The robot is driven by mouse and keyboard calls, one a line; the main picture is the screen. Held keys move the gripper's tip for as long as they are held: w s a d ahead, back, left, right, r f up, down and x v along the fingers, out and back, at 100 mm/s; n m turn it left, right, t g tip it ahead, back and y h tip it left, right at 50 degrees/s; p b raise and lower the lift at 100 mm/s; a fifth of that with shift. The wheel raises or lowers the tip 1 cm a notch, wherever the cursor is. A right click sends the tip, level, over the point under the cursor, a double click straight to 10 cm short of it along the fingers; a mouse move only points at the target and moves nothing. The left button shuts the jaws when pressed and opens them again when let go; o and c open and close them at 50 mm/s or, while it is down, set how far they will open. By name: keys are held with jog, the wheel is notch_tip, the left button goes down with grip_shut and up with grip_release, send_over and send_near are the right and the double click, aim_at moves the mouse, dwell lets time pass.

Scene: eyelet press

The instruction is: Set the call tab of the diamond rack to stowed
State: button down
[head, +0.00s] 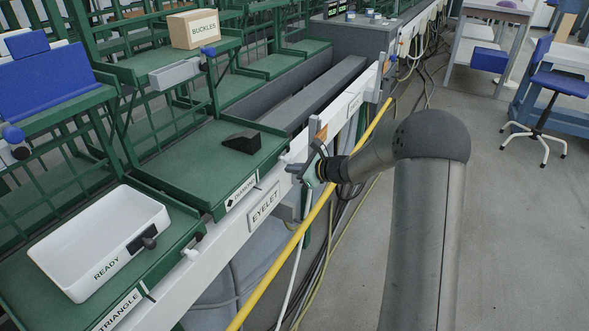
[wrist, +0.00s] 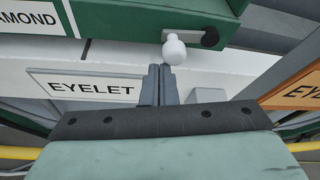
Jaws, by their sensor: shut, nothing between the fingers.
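The diamond rack (head: 190,160) is a green shelf, its front label (head: 240,191) partly readable. In the wrist view the rack's green front edge (wrist: 130,18) crosses the top. In the head view my gripper (head: 298,170) is at the rack's right front corner, and the tab cannot be made out there.
A white rail with an EYELET plate (head: 264,206) runs below the rack. A dark wedge (head: 241,142) lies on the rack. The triangle rack (head: 150,272) in front holds a white READY tray (head: 100,245). A yellow pipe (head: 290,245) runs alongside.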

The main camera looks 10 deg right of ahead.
jog(key=p+v, duration=0.2)
jog(key=v, duration=0.8)
jog(key=s+a+r+n+g+h+p, duration=0.1)
jog(key=s+a+r+n+g+p, duration=0.2)
jog(key=s+a+r+n+g, duration=0.5)
jog(key=s+a+r+n+h+p, duration=0.15)
jog(key=s+a+n+p, duration=0.3)
jog(key=s, duration=0.75)
jog(key=s+d+r+n+h+p, duration=0.2)
jog(key=s+n+h, duration=0.1)
jog(key=s+n, duration=0.3)
jog(key=s+d+r+n+g+h+p, duration=0.1)
jog(key=s+d+r+n+h+p, duration=0.1)
jog(key=s+n, duration=0.4)
jog(key=s+d+r+h, duration=0.1)
jog(key=s, duration=0.4)
jog(key=shift+d+h, duration=0.35)
